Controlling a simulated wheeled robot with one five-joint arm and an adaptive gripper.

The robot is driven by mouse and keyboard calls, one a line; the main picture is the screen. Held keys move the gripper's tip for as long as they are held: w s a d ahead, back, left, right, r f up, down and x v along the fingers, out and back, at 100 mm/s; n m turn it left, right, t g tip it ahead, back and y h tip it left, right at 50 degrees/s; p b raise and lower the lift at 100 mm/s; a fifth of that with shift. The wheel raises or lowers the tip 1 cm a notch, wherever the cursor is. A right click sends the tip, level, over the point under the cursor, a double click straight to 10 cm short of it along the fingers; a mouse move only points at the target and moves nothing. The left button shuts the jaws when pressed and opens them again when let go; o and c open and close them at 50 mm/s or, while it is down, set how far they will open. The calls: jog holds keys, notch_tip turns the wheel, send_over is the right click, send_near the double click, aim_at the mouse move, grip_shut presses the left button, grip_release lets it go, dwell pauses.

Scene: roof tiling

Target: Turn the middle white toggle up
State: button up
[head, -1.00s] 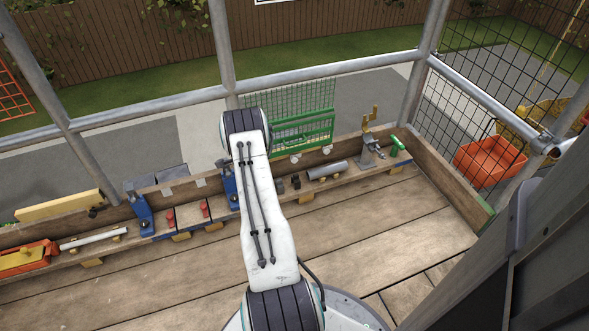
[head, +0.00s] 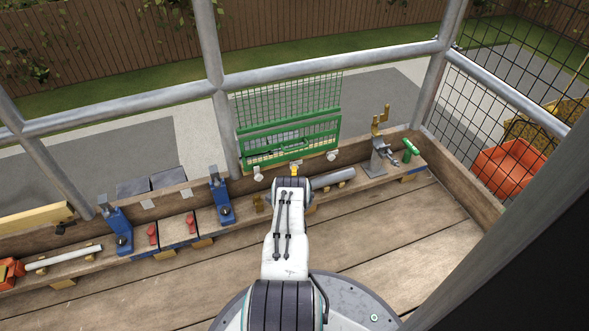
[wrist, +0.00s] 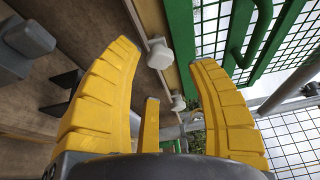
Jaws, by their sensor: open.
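White toggles sit along the back board under the green mesh gate (head: 290,140). In the head view I see a left one (head: 258,173) and a right one (head: 331,155); the spot between them is hidden behind my arm and gripper (head: 295,170). In the wrist view my yellow gripper (wrist: 163,60) is open and empty. A near white toggle (wrist: 159,54) shows between its fingertips, apart from them as far as I can tell. A farther white toggle (wrist: 178,102) shows beyond the short finger. I cannot tell which toggle is the middle one there.
A grey cylinder (head: 333,179) lies right of my gripper on the wooden ledge. A metal clamp stand (head: 382,155) and green handle (head: 410,150) stand farther right. Blue clamps (head: 220,200) and red levers (head: 191,222) are to the left. The plank floor (head: 400,225) is clear.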

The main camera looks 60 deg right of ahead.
jog(key=b+x, duration=0.1)
jog(key=x, duration=0.2)
jog(key=shift+w+d+f+b, duration=0.1)
jog(key=shift+f+b, duration=0.05)
jog(key=shift+b, duration=0.2)
jog(key=shift+b+x, duration=0.3)
jog(key=shift+x, duration=0.45)
jog(key=shift+o, duration=0.3)
